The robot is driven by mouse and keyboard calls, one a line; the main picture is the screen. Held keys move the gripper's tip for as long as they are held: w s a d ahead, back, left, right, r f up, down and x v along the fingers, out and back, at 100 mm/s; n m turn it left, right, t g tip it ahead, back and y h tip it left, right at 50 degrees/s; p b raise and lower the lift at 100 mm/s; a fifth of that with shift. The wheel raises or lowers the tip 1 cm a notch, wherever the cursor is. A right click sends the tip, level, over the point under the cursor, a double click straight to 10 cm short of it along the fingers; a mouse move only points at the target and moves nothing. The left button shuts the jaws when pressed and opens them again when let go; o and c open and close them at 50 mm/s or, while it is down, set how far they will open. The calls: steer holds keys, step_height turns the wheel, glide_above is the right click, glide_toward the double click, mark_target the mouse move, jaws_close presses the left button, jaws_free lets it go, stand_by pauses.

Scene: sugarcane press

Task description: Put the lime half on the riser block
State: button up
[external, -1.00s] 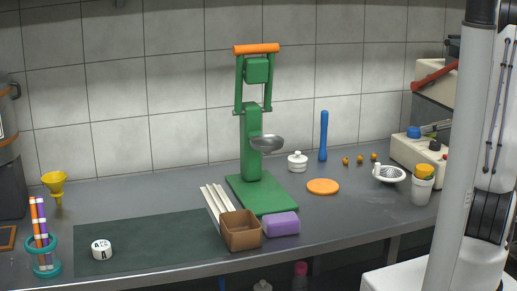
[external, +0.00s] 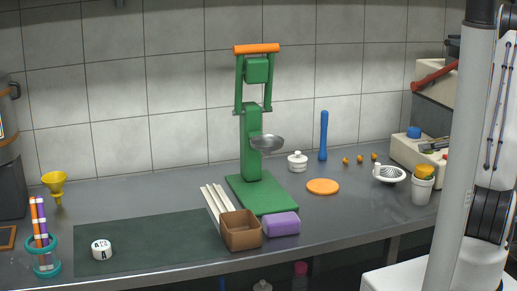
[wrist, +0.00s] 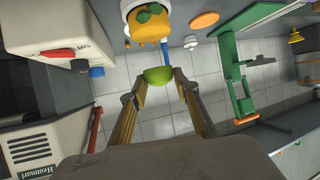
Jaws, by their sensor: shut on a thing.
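The lime half (wrist: 157,77), a small green piece, sits between the tips of my gripper (wrist: 160,84) in the wrist view. My gripper is shut on it and holds it up, near a white cup (wrist: 132,8) with a yellow-orange thing on top. In the external view my arm stands at the right edge, and I cannot make out the lime half there. A purple block (external: 281,223) lies on the counter in front of the green press; I cannot tell whether it is the riser block.
The green press (external: 251,150) stands mid-counter. A brown box (external: 241,232) is beside the purple block. An orange disc (external: 322,187), a white strainer (external: 389,175) and the cup (external: 422,190) lie to the right. A cream machine (wrist: 45,40) stands close by. The dark mat (external: 150,245) is mostly clear.

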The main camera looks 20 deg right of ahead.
mark_target(428, 169)
steer(key=shift+f, duration=0.3)
steer(key=shift+f, duration=2.05)
steer(key=shift+f, duration=0.15)
steer(key=o, duration=0.9)
steer(key=shift+r, duration=0.2)
steer(key=v, duration=1.2)
steer(key=shift+w, duration=0.1)
